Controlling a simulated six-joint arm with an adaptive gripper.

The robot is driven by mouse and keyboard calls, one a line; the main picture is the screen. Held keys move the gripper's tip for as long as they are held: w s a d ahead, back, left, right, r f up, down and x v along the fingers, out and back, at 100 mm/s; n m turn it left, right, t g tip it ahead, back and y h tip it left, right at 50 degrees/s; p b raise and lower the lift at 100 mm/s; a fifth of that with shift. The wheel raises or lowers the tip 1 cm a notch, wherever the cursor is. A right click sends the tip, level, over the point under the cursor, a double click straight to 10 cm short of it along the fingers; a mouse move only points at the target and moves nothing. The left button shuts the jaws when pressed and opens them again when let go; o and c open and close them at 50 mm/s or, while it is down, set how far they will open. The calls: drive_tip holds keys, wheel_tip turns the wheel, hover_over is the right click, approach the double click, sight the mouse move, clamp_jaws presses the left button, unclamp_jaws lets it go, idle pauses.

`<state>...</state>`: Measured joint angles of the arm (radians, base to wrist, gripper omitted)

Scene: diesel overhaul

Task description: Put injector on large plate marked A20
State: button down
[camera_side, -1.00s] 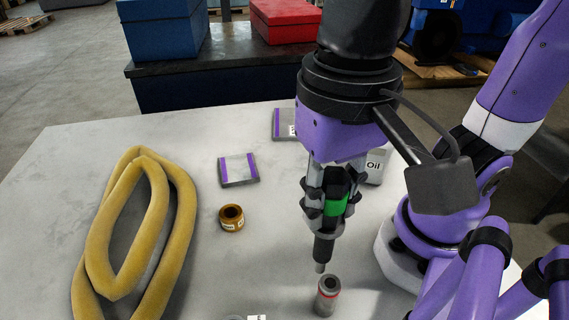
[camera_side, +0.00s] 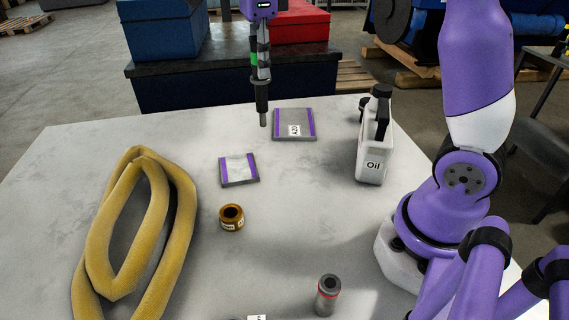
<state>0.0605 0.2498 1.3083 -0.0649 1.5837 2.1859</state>
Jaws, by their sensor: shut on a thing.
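My gripper (camera_side: 260,62) is at the top middle, shut on the injector (camera_side: 262,98). The injector is a dark grey upright cylinder with a narrow light tip pointing down and a green band near the jaws. It hangs in the air, and its tip shows just left of the large plate (camera_side: 282,125). The large plate is grey with purple side strips and a white label that is too small to read surely. It lies flat at the back of the table. The upper part of my gripper is cut off by the frame's top edge.
A smaller purple-striped plate (camera_side: 239,170) lies front-left of the large one. A brass ring (camera_side: 232,218), a grey cylinder with a red band (camera_side: 328,296), a white oil can (camera_side: 371,150) and a yellow hose loop (camera_side: 178,215) stand or lie around.

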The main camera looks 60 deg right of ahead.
drive_tip(key=w+d+f+m, duration=0.1)
drive_tip(key=d+f+m, duration=0.1)
drive_tip(key=d+f, duration=0.9)
drive_tip(key=shift+w+d+f, duration=0.15)
drive_tip(key=shift+w+d, duration=0.2)
drive_tip(key=shift+d, duration=2.15)
drive_tip(key=shift+f, duration=0.15)
drive_tip(key=c, duration=0.7)
unclamp_jaws()
